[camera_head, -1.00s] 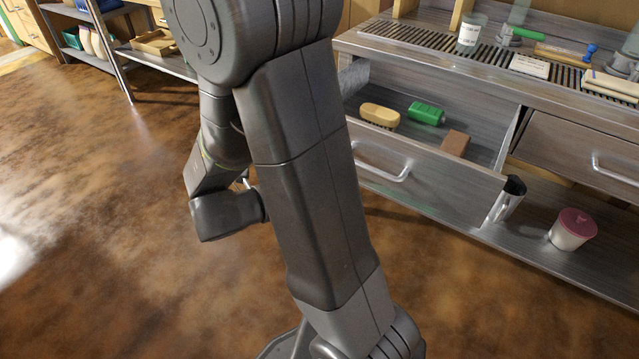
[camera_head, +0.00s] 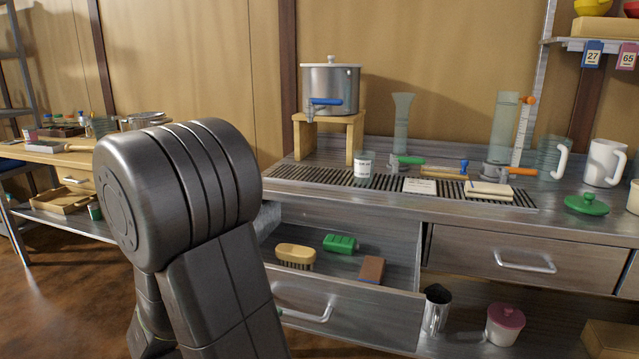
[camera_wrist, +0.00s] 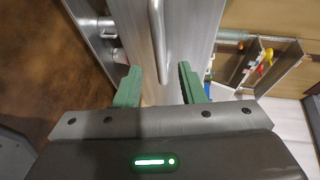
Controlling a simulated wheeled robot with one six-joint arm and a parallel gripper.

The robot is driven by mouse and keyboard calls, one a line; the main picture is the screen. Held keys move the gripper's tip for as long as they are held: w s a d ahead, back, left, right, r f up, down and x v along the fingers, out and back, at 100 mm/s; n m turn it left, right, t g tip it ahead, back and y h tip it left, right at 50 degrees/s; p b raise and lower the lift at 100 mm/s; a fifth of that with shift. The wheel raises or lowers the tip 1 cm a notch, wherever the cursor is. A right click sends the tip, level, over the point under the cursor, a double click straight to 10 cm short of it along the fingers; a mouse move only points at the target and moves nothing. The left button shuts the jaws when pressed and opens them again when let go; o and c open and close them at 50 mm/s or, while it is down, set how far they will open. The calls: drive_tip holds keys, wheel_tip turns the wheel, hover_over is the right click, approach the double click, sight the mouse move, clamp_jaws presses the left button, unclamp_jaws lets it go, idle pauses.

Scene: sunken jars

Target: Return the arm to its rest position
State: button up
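My gripper (camera_wrist: 160,88) shows in the wrist view with its two green fingers apart and nothing between them. Beyond the fingers are a metal front and a bar handle (camera_wrist: 157,40); I cannot tell whether the fingers touch anything. An open drawer (camera_head: 345,312) holds a yellow brush (camera_head: 295,254), a green block-like item (camera_head: 341,243) and a brown block (camera_head: 371,269).
The metal counter (camera_head: 400,212) carries a steel pot (camera_head: 331,88) on a wooden stand, glass vessels and mugs. A metal jug (camera_head: 436,308) and a tub with a pink lid (camera_head: 505,324) stand on the lower shelf. Bare floor (camera_head: 60,295) lies at the left.

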sight(294, 315)
drive_tip(key=shift+b+x, duration=0.65)
drive_tip(key=shift+x, duration=2.75)
